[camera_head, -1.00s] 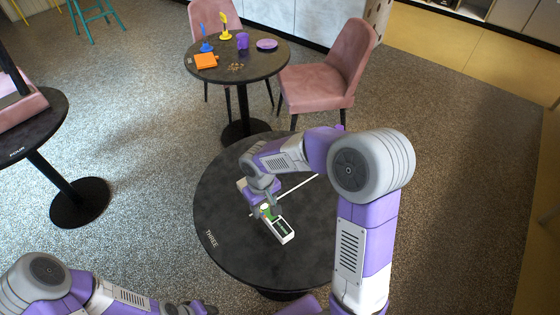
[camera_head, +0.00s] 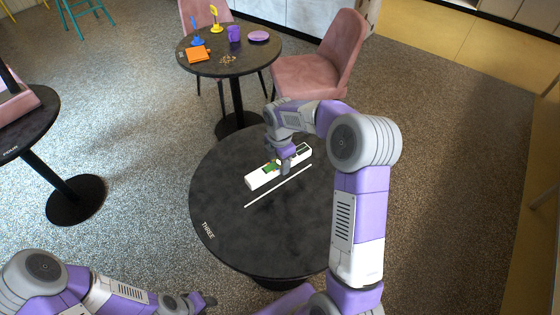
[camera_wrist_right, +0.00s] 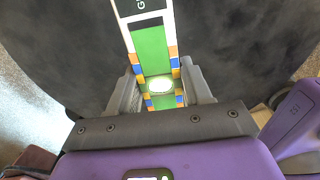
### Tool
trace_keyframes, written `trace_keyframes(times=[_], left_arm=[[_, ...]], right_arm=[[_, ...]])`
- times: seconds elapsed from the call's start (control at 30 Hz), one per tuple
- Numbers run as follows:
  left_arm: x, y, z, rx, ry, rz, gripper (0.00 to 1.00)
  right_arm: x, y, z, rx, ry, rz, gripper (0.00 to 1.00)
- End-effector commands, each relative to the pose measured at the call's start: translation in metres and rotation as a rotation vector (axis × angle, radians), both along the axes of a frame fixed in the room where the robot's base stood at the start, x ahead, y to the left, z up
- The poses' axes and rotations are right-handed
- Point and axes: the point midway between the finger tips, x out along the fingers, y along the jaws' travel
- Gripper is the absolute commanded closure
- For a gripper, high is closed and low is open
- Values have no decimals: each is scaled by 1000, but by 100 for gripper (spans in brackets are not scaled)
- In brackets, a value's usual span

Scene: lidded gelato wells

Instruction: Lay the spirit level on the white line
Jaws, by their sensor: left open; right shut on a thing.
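The spirit level (camera_head: 264,178) is a white bar with a green middle; in the head view it lies roughly parallel to the white line (camera_head: 278,186), on its far side and apart from it. My right gripper (camera_head: 284,166) is shut on the level near its middle. In the right wrist view the level (camera_wrist_right: 150,45) runs between the fingers of my right gripper (camera_wrist_right: 160,88), showing green with coloured blocks and a pale oval. Whether the level touches the table is hard to tell. My left gripper (camera_head: 206,301) is open and empty at the lower left, away from the table.
The dark round table marked THREE (camera_head: 225,228) has free room at its left and front. Behind it stands another round table (camera_head: 205,68) with an orange item, purple cup and plate. A pink chair (camera_head: 325,65) is beside that one.

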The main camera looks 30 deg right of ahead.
Motion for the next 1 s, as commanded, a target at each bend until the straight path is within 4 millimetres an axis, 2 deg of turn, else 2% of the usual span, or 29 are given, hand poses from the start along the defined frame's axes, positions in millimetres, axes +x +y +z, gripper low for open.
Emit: trace_keyframes(times=[0.37, 0.5, 1.0], left_arm=[[0, 0, 1, 0, 0, 0, 57], [0, 0, 8, 0, 0, 0, 57], [0, 0, -26, 0, 0, 0, 57]], right_arm=[[1, -1, 1, 0, -1, 19, 85], [1, -3, 2, 1, -1, 19, 85], [1, -3, -59, 2, -1, 18, 85]])
